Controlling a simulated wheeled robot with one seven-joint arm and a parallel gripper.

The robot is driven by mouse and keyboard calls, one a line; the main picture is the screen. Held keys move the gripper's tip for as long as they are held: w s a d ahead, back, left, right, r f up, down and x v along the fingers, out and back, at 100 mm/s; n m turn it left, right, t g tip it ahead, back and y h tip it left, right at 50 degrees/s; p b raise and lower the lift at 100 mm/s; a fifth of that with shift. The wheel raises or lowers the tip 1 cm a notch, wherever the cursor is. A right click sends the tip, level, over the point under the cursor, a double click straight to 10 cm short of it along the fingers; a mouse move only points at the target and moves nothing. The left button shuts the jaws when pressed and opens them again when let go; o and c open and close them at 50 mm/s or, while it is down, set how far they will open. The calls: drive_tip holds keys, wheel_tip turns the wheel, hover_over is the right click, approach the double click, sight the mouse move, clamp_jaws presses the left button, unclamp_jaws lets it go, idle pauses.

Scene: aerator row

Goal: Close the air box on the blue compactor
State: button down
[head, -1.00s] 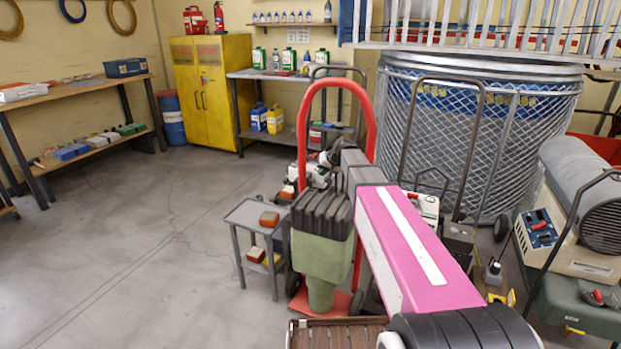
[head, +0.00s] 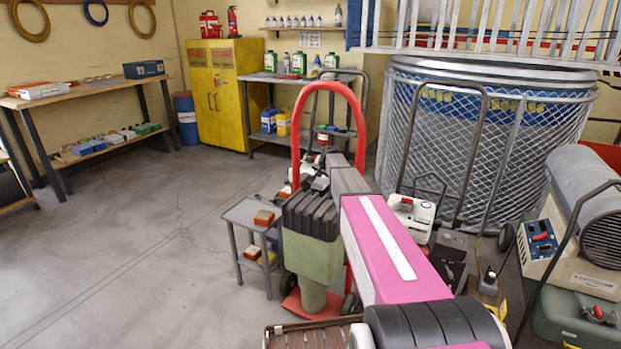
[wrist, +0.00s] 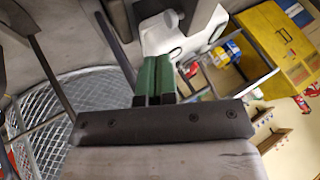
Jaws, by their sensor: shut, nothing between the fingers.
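I cannot pick out a blue compactor or its air box with certainty in either view. My gripper (wrist: 153,80) shows in the wrist view as two green fingers, closed together with nothing between them. A white and grey machine part (wrist: 185,35) lies just beyond the fingertips; I cannot tell if they touch it. In the head view my pink and grey arm reaches forward and hides the gripper. Small white and dark machinery (head: 314,172) shows partly behind the arm, inside the red hand truck's frame (head: 298,130).
A small grey cart (head: 250,215) stands left of the arm. A white machine (head: 411,215), a mesh cage (head: 545,150) and a heater with a blue panel (head: 600,270) crowd the right. A yellow cabinet (head: 222,100) stands at the back. The left floor is clear.

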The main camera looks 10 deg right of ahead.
approach(306, 184)
wheel_tip(306, 184, down, 4)
drive_tip(key=w+d, duration=0.1)
drive_tip(key=d, duration=0.1)
drive_tip(key=shift+w+a, duration=0.8)
drive_tip(key=shift+a, duration=0.1)
drive_tip(key=shift+w+a, duration=0.25)
drive_tip(key=shift+a, duration=0.25)
drive_tip(key=w+a, duration=0.1)
drive_tip(key=w+a+r, duration=0.1)
drive_tip(key=a, duration=0.1)
drive_tip(key=w+a, duration=0.1)
drive_tip(key=shift+w+a+r, duration=0.2)
drive_tip(key=shift+r, duration=0.15)
drive_tip(key=shift+s, duration=0.1)
